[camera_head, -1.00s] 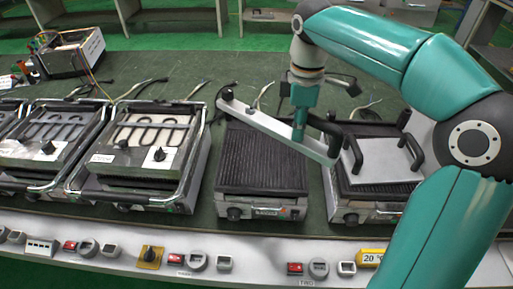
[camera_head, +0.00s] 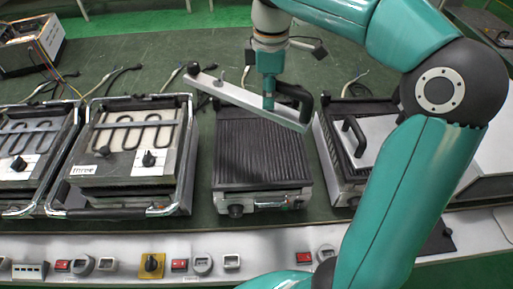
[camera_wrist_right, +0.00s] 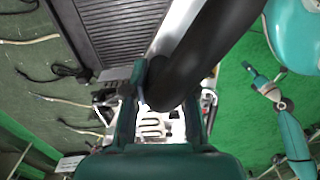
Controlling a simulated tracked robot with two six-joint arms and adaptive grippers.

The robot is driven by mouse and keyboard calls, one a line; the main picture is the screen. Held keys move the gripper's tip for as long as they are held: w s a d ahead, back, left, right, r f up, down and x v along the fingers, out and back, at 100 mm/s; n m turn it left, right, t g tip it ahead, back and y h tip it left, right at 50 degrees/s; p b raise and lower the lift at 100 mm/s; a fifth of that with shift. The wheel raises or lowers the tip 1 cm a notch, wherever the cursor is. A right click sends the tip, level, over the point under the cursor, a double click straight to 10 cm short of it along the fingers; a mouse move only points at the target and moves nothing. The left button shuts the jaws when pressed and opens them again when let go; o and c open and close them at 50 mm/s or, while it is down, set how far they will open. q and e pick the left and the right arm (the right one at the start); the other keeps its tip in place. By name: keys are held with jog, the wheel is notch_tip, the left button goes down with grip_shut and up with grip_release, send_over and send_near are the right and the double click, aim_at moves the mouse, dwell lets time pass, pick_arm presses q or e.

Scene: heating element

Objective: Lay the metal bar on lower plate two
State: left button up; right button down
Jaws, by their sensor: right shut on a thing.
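My right gripper (camera_head: 268,103) is shut on the black handle (camera_head: 297,97) side of the metal bar (camera_head: 232,93), a long flat silver bar. It holds the bar tilted in the air, over the back of a black ribbed lower plate (camera_head: 262,150) on the middle unit. This plate lies open and bare; no "two" label is readable on it. In the right wrist view the gripper's fingers (camera_wrist_right: 142,105) are beside the thick dark handle (camera_wrist_right: 205,55), and a ribbed plate (camera_wrist_right: 115,25) shows behind. My left gripper cannot be made out.
A unit labelled "three" (camera_head: 85,171) with a heating coil stands at the left. At the right, a unit carries a silver plate with a black handle (camera_head: 354,138). Cables lie behind the units. A control strip (camera_head: 110,246) runs along the front.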

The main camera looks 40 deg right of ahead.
aim_at(299, 114)
jog(key=shift+m+h, duration=0.3)
jog(key=shift+m, duration=0.5)
jog(key=s+d+f+b, duration=0.1)
jog(key=s, duration=0.1)
jog(key=s+d+f+b, duration=0.1)
jog(key=s, duration=0.1)
jog(key=s+d+f+b, duration=0.1)
jog(key=s+f, duration=0.1)
jog(key=shift+s+d+b, duration=0.1)
jog(key=shift+d+b, duration=0.25)
jog(key=shift+b, duration=0.05)
jog(key=shift+f+b, duration=0.95)
jog(key=shift+f, duration=8.75)
jog(key=shift+f, duration=0.1)
jog(key=c, duration=0.9)
grip_release()
jog(key=shift+c, duration=0.2)
jog(key=shift+r, duration=0.2)
notch_tip(299, 114, up, 12)
jog(key=p, duration=0.1)
jog(key=shift+a, duration=0.3)
